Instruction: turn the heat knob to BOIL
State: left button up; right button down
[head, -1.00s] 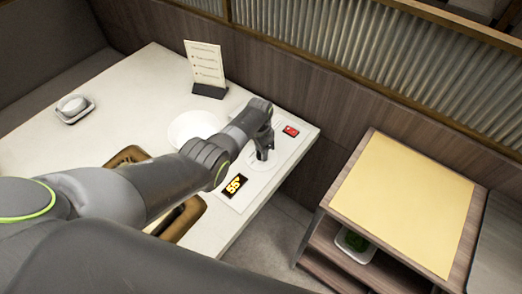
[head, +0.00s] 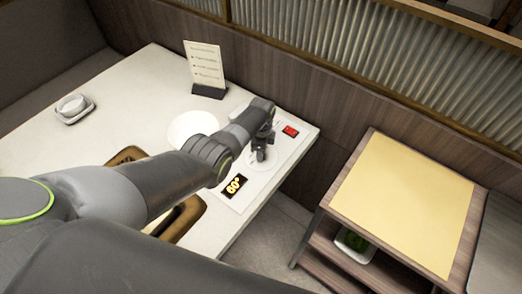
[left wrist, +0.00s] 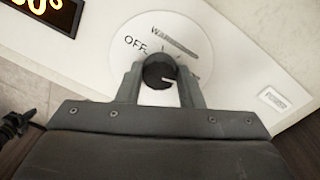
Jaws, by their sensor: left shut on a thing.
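The dark round heat knob (left wrist: 158,71) sits on a pale round dial (left wrist: 125,32) in the left wrist view. OFF and WARM show on the dial; other lettering at the right is partly hidden by a finger. A short white mark on the knob points right. My left gripper (head: 262,153) is shut on the knob, one finger on each side. In the head view the gripper mostly hides the knob. A black display (head: 233,187) beside the dial shows 60° in yellow. My right gripper is not in view.
A red switch (head: 290,131) lies on the panel behind the dial. A menu stand (head: 206,68), a round white plate (head: 192,126) and a small white dish (head: 73,107) are on the table. A wooden cart (head: 405,195) stands at the right, apart from the table.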

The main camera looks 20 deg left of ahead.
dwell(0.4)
pick_arm(q)
jog(key=o, duration=1)
jog(key=shift+c, duration=0.2)
jog(key=shift+r, duration=0.45)
jog(key=r+p, duration=0.2)
jog(key=r, duration=0.3)
jog(key=shift+w, duration=0.2)
notch_tip(320, 180, up, 12)
jog(key=shift+w+f, duration=0.25)
jog(key=shift+w, duration=0.05)
